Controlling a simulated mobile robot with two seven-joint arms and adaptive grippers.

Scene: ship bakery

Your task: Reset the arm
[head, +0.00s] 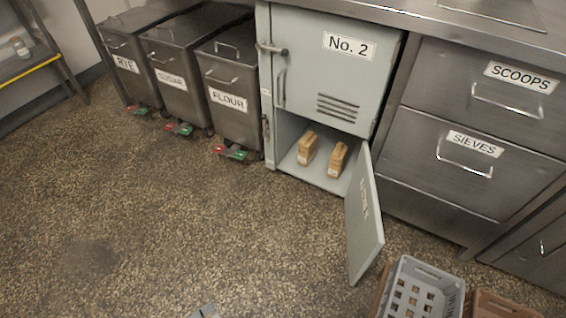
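Neither of my grippers can be made out in the head view. Only a small grey piece shows at the bottom edge, left of the middle, and I cannot tell what it belongs to. The grey-green cabinet marked No. 2 (312,72) stands at the back. Its upper door is shut. Its lower door (365,225) stands open, swung out over the floor.
Lidded bins marked RYE (133,82), SUGAR (182,95) and FLOUR (238,120) stand left of the cabinet. Steel drawers marked SCOOPS (480,105) and SIEVES (440,168) are shut on the right. A grey crate (437,275) and a brown crate (500,306) are at the bottom right. The left floor is clear.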

